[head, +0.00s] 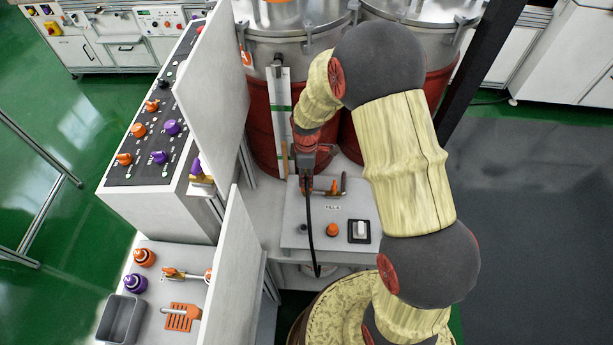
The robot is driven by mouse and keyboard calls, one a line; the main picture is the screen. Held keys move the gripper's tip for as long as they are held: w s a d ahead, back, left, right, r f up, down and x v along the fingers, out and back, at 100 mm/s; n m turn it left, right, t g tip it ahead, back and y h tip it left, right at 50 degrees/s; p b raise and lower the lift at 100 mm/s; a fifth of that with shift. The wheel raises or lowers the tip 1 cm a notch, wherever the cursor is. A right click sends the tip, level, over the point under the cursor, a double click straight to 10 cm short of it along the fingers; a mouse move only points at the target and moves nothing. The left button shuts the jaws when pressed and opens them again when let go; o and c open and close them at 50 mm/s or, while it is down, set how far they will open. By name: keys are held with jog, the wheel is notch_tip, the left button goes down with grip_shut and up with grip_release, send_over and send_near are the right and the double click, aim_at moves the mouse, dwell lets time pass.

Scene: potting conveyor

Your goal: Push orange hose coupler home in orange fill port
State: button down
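My gripper (307,184) points down at the back left of a grey panel box labelled FILL A (290,232). An orange piece (335,187) on a short dark horizontal pipe sits just right of the gripper; I cannot tell whether it is the orange hose coupler, the orange fill port or a valve handle. The fingertips are small and partly hidden, so I cannot tell whether they are open or hold anything. A thin black line (311,235) hangs from beside the gripper over the panel's front. How coupler and port sit together is not visible.
The panel carries an orange knob (332,230) and a white switch (360,231). Metal-lidded red drums (268,130) stand behind. Upright white boards (222,85) separate this spot from a control console (150,140). A lower left bench holds a grey bin (107,318) and orange and purple parts.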

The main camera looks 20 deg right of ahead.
jog(key=shift+f+b, duration=0.45)
jog(key=shift+f, duration=0.45)
jog(key=c, duration=1.6)
grip_release()
jog(key=shift+c, duration=0.2)
notch_tip(320, 180, up, 12)
